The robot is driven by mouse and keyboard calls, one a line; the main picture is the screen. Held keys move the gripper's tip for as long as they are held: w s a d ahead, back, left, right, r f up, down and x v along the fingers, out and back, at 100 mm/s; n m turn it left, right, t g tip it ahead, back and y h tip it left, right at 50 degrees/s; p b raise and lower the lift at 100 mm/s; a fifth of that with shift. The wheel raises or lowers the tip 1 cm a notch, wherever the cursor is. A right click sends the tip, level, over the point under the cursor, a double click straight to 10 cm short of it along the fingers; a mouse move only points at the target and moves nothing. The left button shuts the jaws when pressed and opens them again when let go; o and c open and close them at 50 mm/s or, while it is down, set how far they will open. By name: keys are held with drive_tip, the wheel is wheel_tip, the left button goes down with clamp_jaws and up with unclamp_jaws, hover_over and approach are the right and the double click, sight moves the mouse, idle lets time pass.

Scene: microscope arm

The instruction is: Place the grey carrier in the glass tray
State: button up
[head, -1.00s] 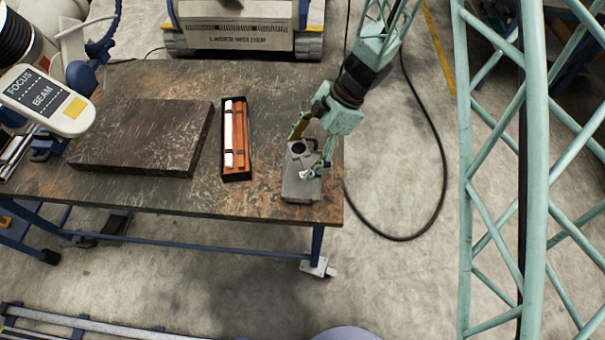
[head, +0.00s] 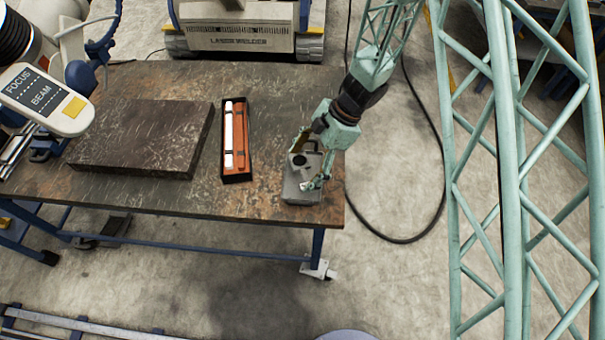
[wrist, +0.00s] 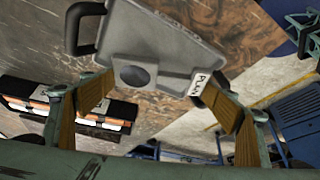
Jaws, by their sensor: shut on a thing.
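The grey carrier (head: 303,191) is a flat block with a dark round recess, at the right front end of the worn table. The wrist view shows the carrier (wrist: 165,45) large at the top, with a black handle and a white label. My gripper (head: 306,165) is shut on the carrier, and its tan-padded fingers show on either side of it in the wrist view (wrist: 157,92). I cannot tell whether the carrier touches the table. A narrow black tray (head: 236,178) with an orange inside and a white rod lies left of the carrier; it may be the glass tray.
A thick dark slab (head: 140,138) lies on the table left of the black tray. The table (head: 265,195) is bare between tray and carrier. Its right edge is close to the carrier.

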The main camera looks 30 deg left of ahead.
sight(303, 174)
drive_tip(key=shift+f, duration=0.15)
drive_tip(key=shift+f, duration=1.75)
drive_tip(key=shift+f, duration=0.1)
drive_tip(key=o, duration=0.6)
drive_tip(key=shift+b, duration=0.3)
drive_tip(key=p+v, duration=0.1)
drive_tip(key=v, duration=1.1)
drive_tip(key=shift+p, duration=0.4)
drive_tip(key=shift+w+a+r, duration=0.1)
drive_tip(key=shift+w+r, duration=0.05)
drive_tip(key=shift+r, duration=0.05)
